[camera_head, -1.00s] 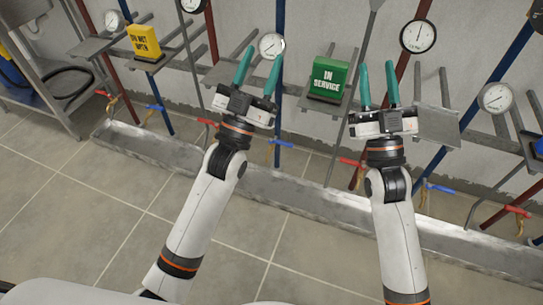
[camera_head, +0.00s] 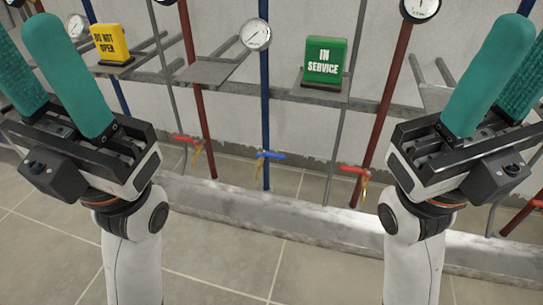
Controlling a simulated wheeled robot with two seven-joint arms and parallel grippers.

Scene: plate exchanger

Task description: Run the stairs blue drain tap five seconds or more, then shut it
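A blue-handled tap (camera_head: 268,154) sits low on a blue pipe (camera_head: 264,100) in the middle, above a grey floor trough. Its handle lies roughly level across the pipe. I see no running water at it. No label reading stairs can be made out. My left gripper (camera_head: 22,38) is at the left edge, teal fingers raised and apart, empty. My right gripper (camera_head: 522,45) is at the right edge, also raised, open and empty. Neither touches a tap. Part of each gripper's outer finger is cut off by the frame.
Red-handled taps stand left (camera_head: 186,139) and right (camera_head: 353,170) of the blue one. A yellow DO NOT OPEN sign (camera_head: 112,44) and a green IN SERVICE sign (camera_head: 325,62) stand on shelves above. Round gauges (camera_head: 256,34) top the pipes. The trough (camera_head: 300,215) runs along the wall.

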